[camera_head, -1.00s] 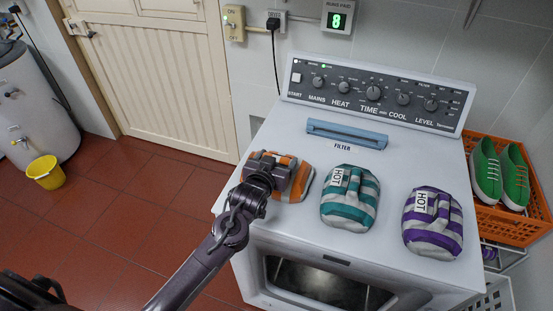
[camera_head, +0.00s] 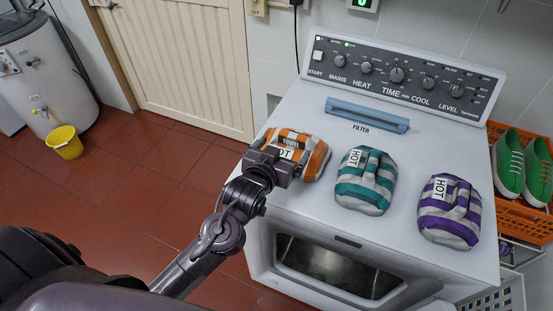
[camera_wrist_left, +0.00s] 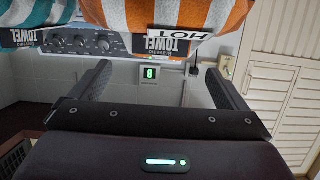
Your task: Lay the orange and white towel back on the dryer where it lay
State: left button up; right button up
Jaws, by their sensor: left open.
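The orange and white striped towel (camera_head: 315,158) lies folded on the left side of the white dryer's top (camera_head: 300,107). Its white HOT label shows, partly hidden by my gripper. My left gripper (camera_head: 277,164) is at the towel's near left side, partly in front of it. In the left wrist view the towel (camera_wrist_left: 225,15) fills the upper middle, and the gripper's two fingers (camera_wrist_left: 156,70) stand wide apart with nothing between them. Whether a finger touches the towel I cannot tell. My right gripper is not in view.
A teal striped towel (camera_head: 366,186) and a purple striped towel (camera_head: 449,215) lie to the right on the dryer. A blue filter handle (camera_head: 367,115) and control panel (camera_head: 400,78) are behind. An orange crate (camera_head: 520,220) with green shoes stands at right. A yellow bucket (camera_head: 65,142) is on the floor.

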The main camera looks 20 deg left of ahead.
pick_arm(q)
jog(key=v, duration=0.3)
jog(key=shift+s+r, duration=0.1)
jog(key=shift+s, duration=0.25)
jog(key=s+a+f+m+g, duration=0.1)
jog(key=s+f+g, duration=0.4)
jog(key=s, duration=0.4)
jog(key=s+a+f+m+g, duration=0.1)
jog(key=s+f+g, duration=0.2)
jog(key=s+g, duration=0.4)
notch_tip(320, 180, down, 29)
jog(key=s+b, duration=0.2)
jog(key=s+a+f+g, duration=0.1)
jog(key=s+a+f, duration=0.2)
jog(key=s+f, duration=1.7)
jog(key=shift+s+f+g+y, duration=0.15)
jog(key=shift+f+g+y, duration=0.15)
jog(key=shift+f, duration=0.25)
